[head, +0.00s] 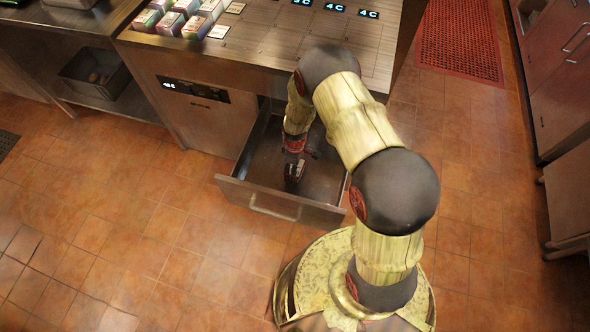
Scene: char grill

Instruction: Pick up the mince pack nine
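My gripper (294,172) points down into an open drawer (268,199) at the front of the steel counter. Its fingers are small and dark here, and I cannot tell whether they are open or shut. A small pale patch shows at the fingertips; I cannot tell whether it is part of the gripper or a pack. Several small packs (171,23) with pale tops and red or green sides stand in rows on the counter's back left. No number is readable on them, so I cannot pick out mince pack nine. My arm hides part of the drawer and counter.
The steel counter (262,55) has lit displays (335,7) at the back and another display (170,86) on its front. A dark bin (95,78) sits on a shelf at left. A red mat (458,40) lies at right.

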